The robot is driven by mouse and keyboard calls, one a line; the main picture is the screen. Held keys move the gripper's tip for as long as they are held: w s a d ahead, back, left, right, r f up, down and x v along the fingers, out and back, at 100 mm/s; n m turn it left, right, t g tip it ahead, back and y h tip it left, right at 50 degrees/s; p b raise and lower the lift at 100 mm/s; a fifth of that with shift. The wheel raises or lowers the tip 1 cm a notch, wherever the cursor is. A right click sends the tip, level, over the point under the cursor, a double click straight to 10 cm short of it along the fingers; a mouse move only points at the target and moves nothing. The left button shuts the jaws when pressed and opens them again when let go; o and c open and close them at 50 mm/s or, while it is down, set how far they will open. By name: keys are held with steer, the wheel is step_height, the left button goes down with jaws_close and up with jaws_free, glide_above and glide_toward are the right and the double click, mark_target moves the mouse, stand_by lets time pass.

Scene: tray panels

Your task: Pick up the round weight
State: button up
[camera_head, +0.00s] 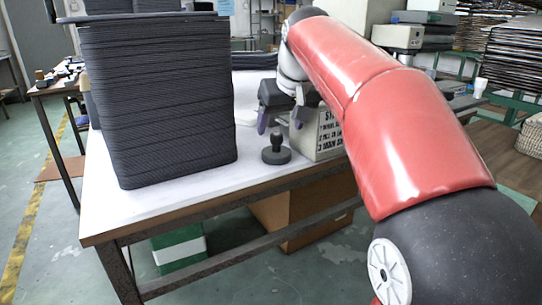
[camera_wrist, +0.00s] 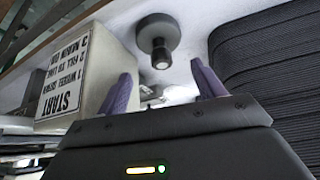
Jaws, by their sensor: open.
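The round weight (camera_head: 276,150) is a dark grey disc with a knobbed handle on top. It stands upright on the white table (camera_head: 180,190) near the front edge, between the black stack and the labelled box. It also shows in the wrist view (camera_wrist: 158,38), top centre, beyond the fingertips. My gripper (camera_head: 279,118) is above and close to the weight in the head view, its purple fingers apart. In the wrist view my gripper (camera_wrist: 160,82) is open, with nothing between the fingers.
A tall stack of black ribbed panels (camera_head: 155,100) stands left of the weight. A pale box with printed text (camera_wrist: 75,75) stands on the weight's other side; it also shows in the head view (camera_head: 322,140). Bare table lies in front of the weight.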

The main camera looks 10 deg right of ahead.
mark_target(277, 134)
steer(key=b+x, duration=0.1)
steer(key=x, duration=0.6)
steer(key=shift+s+a, duration=0.1)
steer(key=shift+s, duration=0.1)
steer(key=c, duration=1.1)
